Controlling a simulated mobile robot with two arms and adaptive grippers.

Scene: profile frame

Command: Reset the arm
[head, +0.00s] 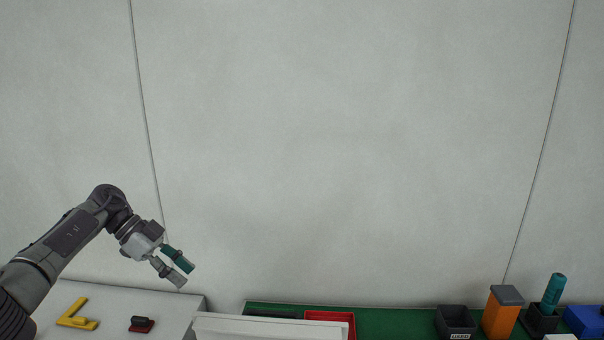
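My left gripper (188,275) is at the lower left of the head view, on an arm that comes in from the left. It is raised in front of the pale wall, above the white table surface. Its two fingers point down to the right with a gap between them, and I see nothing held there. My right gripper does not show.
A yellow angled piece (78,322) and a red and black block (141,325) lie on the white surface (120,300). Right of it are a red tray (352,322), a black bin (455,319), an orange block (500,316), a teal cylinder (553,290) and a blue box (586,320).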

